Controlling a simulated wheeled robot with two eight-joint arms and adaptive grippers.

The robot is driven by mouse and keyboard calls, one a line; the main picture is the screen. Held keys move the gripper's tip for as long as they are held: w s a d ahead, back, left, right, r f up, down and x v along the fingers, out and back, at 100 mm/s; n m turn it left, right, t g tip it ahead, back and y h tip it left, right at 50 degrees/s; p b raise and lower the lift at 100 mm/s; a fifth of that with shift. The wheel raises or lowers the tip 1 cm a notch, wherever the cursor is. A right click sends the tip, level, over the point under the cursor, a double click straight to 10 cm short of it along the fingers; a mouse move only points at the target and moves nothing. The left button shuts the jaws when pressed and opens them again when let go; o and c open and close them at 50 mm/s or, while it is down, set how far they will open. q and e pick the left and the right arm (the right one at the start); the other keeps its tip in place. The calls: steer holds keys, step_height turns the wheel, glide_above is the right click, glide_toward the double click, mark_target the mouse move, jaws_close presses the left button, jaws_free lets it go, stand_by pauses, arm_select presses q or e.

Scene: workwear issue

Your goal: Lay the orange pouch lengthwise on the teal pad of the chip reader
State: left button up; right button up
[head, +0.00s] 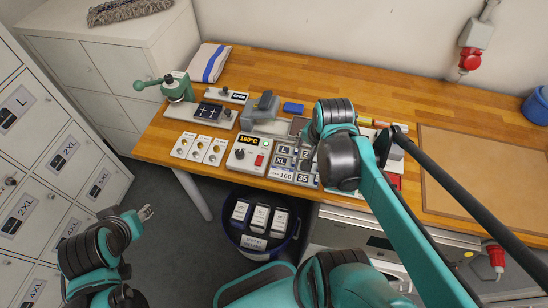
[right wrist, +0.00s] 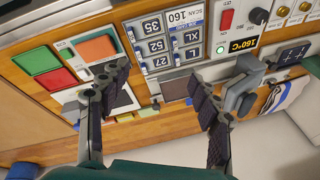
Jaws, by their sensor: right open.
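An orange rectangle (right wrist: 97,48), which looks like the orange pouch, lies flat in the right wrist view, beside a green rectangle (right wrist: 36,61) and a red one (right wrist: 57,80). It lies just past the left fingertip of my right gripper (right wrist: 160,80), which is open and empty, its fingers spread wide above the bench. I cannot pick out the chip reader's teal pad with certainty. In the head view my right arm hides this part of the bench. My left gripper (head: 146,213) is low at the left, off the bench, and its jaw gap is too small to judge.
A size panel (right wrist: 172,47) with label tiles and a temperature unit (head: 248,154) reading 160°C stand beside the work area. A green hand press (head: 178,87), a folded towel (head: 210,62) and a bin (head: 258,240) are to the left. A brown mat (head: 480,170) lies clear at right.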

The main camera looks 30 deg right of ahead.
steer(key=a+r+n+t+y, duration=0.1)
steer(key=a+r+n+t, duration=0.2)
steer(key=a+n, duration=0.9)
steer(key=shift+w+n+t, duration=0.4)
steer(key=shift+n, duration=0.2)
steer(key=shift+f, duration=0.1)
